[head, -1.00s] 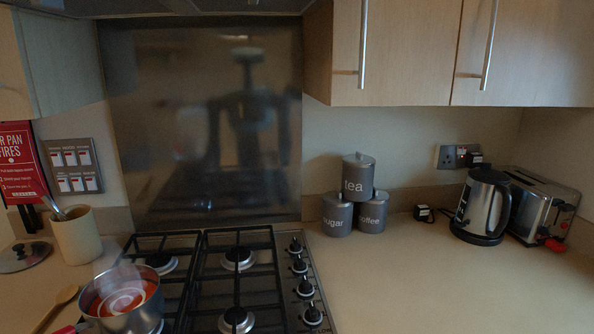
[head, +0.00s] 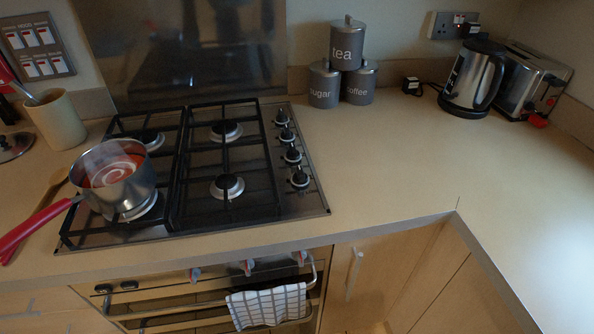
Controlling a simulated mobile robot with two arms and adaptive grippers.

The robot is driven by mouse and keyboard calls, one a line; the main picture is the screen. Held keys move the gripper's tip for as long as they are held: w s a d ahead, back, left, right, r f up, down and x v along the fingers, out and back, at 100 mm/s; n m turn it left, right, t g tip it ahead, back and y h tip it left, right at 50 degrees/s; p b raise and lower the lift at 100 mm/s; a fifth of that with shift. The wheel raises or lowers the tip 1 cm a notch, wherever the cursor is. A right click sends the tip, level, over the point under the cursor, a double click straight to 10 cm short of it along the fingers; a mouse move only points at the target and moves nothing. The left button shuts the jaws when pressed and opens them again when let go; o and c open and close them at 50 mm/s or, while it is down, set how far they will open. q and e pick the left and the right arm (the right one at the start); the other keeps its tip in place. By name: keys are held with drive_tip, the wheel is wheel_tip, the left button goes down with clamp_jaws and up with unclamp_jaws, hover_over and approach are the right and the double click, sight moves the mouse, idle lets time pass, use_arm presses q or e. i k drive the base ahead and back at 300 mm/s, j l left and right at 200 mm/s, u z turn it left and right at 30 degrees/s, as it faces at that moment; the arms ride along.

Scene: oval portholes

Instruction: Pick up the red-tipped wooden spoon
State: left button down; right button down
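The wooden spoon (head: 53,182) lies on the worktop at the left, beside the hob, in the head view. Its pale wooden head points away from me. Its handle passes behind the red handle of the saucepan (head: 118,185), so part of it is hidden. A bit of red near the left edge, just below the pan handle, looks like the spoon's tip. The pan stands on the front left burner with red-orange contents. Neither of my grippers is in view.
The gas hob (head: 225,170) fills the centre left. A beige utensil pot (head: 57,122) and a lid (head: 14,146) stand behind the spoon. Canisters (head: 342,45), a kettle (head: 474,77) and a toaster (head: 535,85) are at the back right. The right worktop is clear.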

sight(58, 177)
drive_tip(key=u, duration=1.5)
